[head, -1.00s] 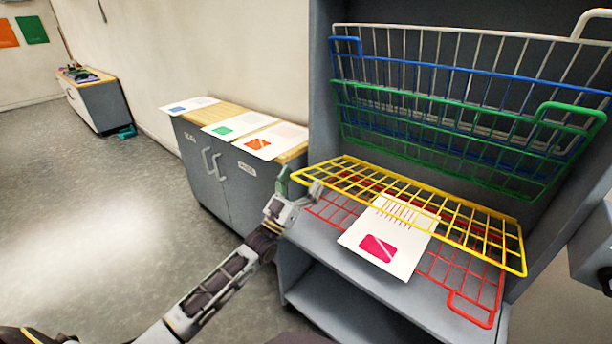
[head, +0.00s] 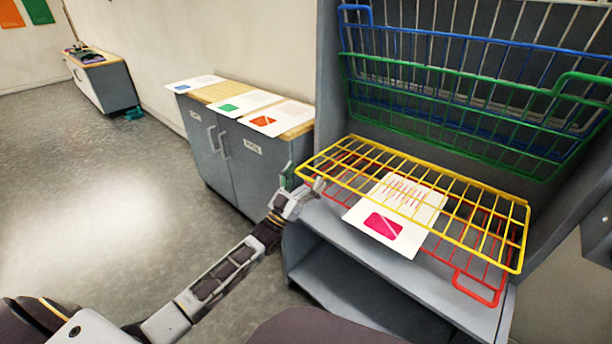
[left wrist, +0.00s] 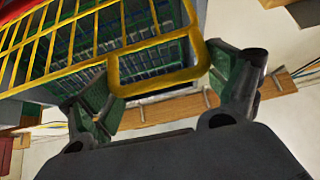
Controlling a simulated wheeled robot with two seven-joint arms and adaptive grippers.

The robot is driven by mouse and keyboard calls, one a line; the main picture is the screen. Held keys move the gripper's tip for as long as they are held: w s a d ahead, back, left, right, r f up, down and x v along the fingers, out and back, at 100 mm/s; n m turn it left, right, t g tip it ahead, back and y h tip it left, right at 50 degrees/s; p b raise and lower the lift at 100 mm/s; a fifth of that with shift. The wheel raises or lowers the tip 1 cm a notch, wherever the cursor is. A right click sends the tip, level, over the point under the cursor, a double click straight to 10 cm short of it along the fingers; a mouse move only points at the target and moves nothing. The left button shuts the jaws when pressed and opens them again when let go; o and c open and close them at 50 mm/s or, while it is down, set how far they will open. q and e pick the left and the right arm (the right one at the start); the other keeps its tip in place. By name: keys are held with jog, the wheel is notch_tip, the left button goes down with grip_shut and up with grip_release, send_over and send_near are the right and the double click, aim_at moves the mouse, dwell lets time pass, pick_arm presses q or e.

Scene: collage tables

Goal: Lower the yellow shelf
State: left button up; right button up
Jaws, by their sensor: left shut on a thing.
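The yellow wire shelf (head: 455,196) is tilted down to nearly flat, a little above the red wire shelf (head: 477,288). A white card with a magenta patch (head: 384,226) lies on the red shelf, partly under the yellow wires. My left gripper (head: 303,184) is at the yellow shelf's front left end. In the left wrist view the yellow shelf's handle loop (left wrist: 160,84) lies between the gripper's fingers (left wrist: 163,92), which are shut on it. My right gripper is not in view.
Green (head: 455,113), blue (head: 440,66) and white wire shelves stand folded up against the grey rack's back. A grey cabinet (head: 238,150) with several cards on top stands to the left. The floor (head: 110,200) at the left is clear.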

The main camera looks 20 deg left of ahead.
pick_arm(q)
notch_tip(320, 180, down, 2)
jog(key=o, duration=1.2)
jog(key=shift+c, duration=0.2)
jog(key=shift+a+r, duration=0.1)
jog(key=shift+a, duration=0.05)
jog(key=shift+r, duration=0.15)
jog(key=v, duration=1.2)
jog(key=shift+s, duration=0.1)
